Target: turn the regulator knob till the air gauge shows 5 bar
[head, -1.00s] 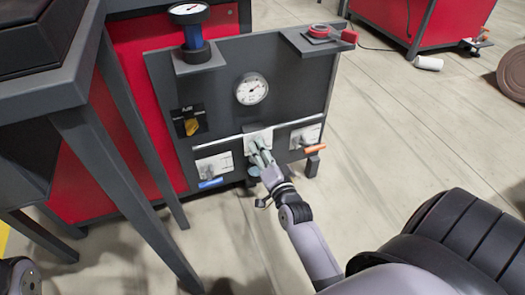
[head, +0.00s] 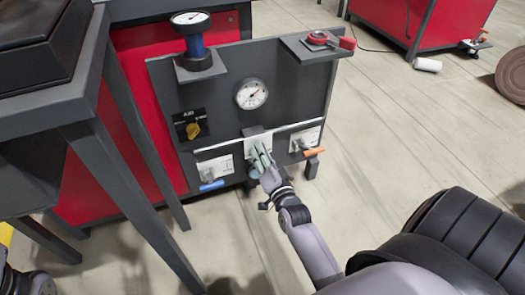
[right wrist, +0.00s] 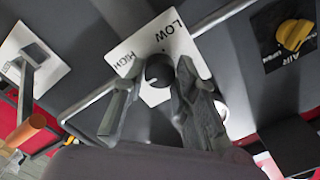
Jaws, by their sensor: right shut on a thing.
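The air gauge (head: 251,94) is a round white dial on the upper middle of the dark panel; its needle is too small to read exactly. The regulator knob (right wrist: 158,70) is small, round and black, on a white plate (right wrist: 172,38) marked LOW and HIGH. My right gripper (head: 262,160) is at this plate, below the gauge. In the right wrist view its fingers (right wrist: 158,82) are shut on the knob, one on each side. In the head view the fingers hide the knob.
A yellow AIR switch (head: 193,130) is at the panel's left. A blue-handled valve (head: 211,185) and an orange-handled valve (head: 313,151) flank the knob plate. A second gauge on a blue stem (head: 193,38) stands on the left shelf. A dark table (head: 50,110) stands at the left.

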